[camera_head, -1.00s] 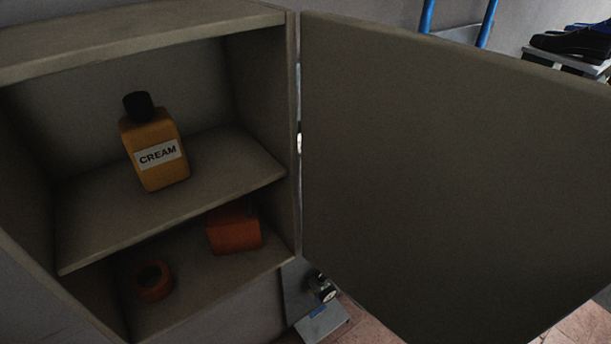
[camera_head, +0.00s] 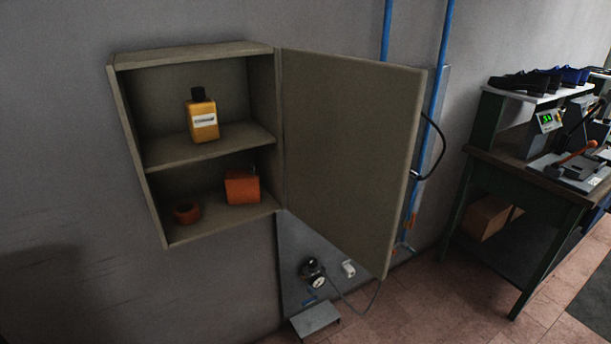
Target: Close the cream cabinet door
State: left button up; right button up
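The cream cabinet (camera_head: 131,149) hangs on the grey wall, left of the picture's middle. Its door (camera_head: 345,150) stands wide open, hinged on the cabinet's right side and swung out to the right. A dark handle shows at the door's right edge. A yellow bottle with a black cap and a label (camera_head: 203,122) stands on the upper shelf. An orange box (camera_head: 242,187) and a small orange-red ring-shaped thing (camera_head: 187,213) sit on the lower level. Neither of my grippers is in view.
Blue pipes (camera_head: 440,80) run up the wall behind the door. A gauge (camera_head: 314,272) and a small grey step (camera_head: 315,318) are below. A green workbench (camera_head: 510,180) with shoes and a press stands at the right. Tiled floor is clear between.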

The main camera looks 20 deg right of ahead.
aim_at(351, 123)
jog(key=l+u, duration=0.4)
jog(key=i+l+u, duration=0.1)
jog(key=u, duration=0.3)
jog(key=l+u, duration=0.4)
